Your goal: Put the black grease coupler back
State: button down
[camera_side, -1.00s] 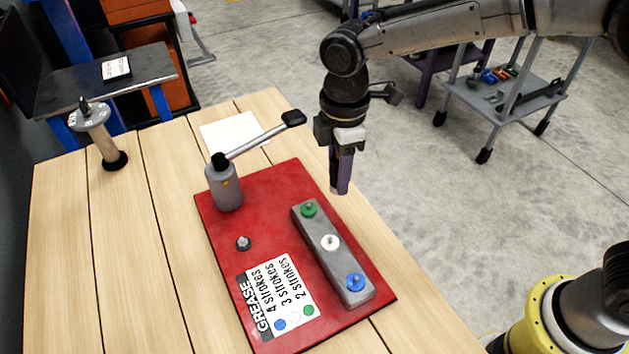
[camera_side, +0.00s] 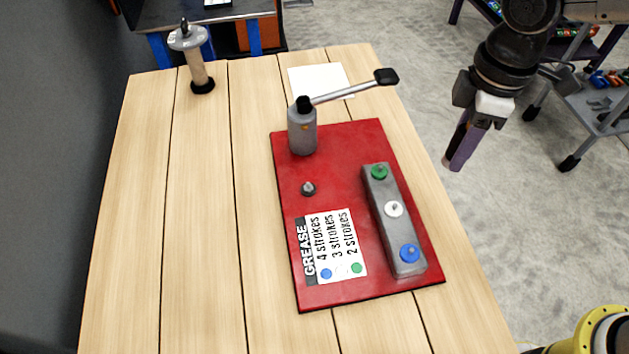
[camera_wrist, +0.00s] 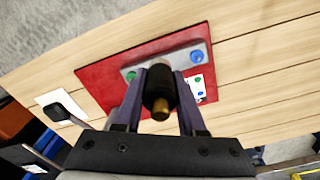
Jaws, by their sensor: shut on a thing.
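My gripper (camera_side: 462,150) is shut on the black grease coupler (camera_wrist: 157,85), which has a brass tip and shows between the fingers in the wrist view. In the side view the fingers hide most of it. The gripper hangs in the air to the right of the red board (camera_side: 345,150), around the table's right edge. A short grey stud (camera_side: 308,188) stands bare on the board, left of a grey block (camera_side: 388,190). The block carries a green fitting (camera_side: 379,172), a white fitting (camera_side: 394,208) and a blue fitting (camera_side: 409,253).
A grey pump (camera_side: 302,133) with a long lever (camera_side: 345,93) stands at the board's back left. A GREASE label (camera_side: 332,247) lies on the board. White paper (camera_side: 318,80) lies behind. A capped post (camera_side: 197,68) stands back left. The table's left side is clear.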

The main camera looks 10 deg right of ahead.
jog(key=w+a+m, duration=0.2)
jog(key=a, duration=0.5)
send_over(308, 183)
jog(key=f, duration=1.2)
jog(key=shift+s+d, duration=0.15)
jog(key=shift+s, duration=0.05)
jog(key=shift+w+f, duration=0.15)
jog(key=shift+f, duration=0.2)
jog(key=shift+a+f, duration=0.2)
jog(key=shift+f, duration=1.4)
jog(key=shift+f, duration=0.2)
jog(key=shift+f, duration=0.35)
